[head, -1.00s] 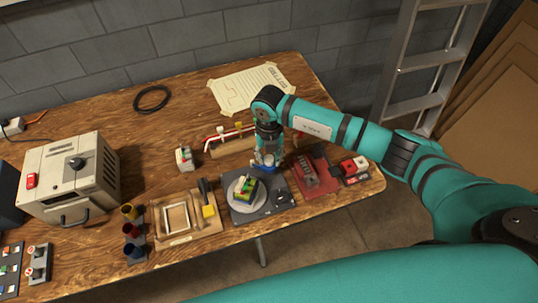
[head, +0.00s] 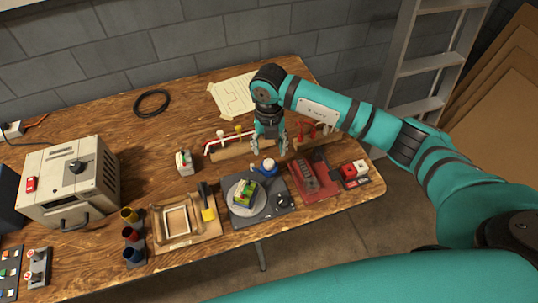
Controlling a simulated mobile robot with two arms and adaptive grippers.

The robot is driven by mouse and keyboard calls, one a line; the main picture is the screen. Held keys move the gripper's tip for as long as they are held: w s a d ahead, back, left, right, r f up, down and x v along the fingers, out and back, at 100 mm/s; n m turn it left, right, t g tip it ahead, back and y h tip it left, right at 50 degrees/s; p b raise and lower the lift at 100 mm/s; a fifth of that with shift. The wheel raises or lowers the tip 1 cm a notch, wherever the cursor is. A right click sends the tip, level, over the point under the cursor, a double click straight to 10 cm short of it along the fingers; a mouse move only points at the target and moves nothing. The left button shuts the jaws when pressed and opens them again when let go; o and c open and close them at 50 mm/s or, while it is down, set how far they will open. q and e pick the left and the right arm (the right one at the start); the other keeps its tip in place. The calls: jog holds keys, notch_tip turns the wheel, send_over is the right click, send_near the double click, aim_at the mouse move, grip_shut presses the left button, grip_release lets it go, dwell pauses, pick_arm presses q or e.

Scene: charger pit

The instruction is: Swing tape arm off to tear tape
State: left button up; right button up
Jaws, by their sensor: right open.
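The tape strip itself is too small to make out. My right gripper (head: 269,148) is open and points down, just behind and above the blue part, apart from it. My left gripper is out of view.
A red fixture (head: 313,190) stands close to the right of the base. A wooden tray with a frame (head: 157,222) is to the left. A pipe rack (head: 227,150) lies behind. Clear bench surface (head: 140,160) lies at the back left, past the grey oven box (head: 68,180).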

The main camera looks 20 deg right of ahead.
aim_at(269, 162)
notch_tip(269, 162, up, 5)
jog(key=shift+r, duration=0.1)
dwell(0.6)
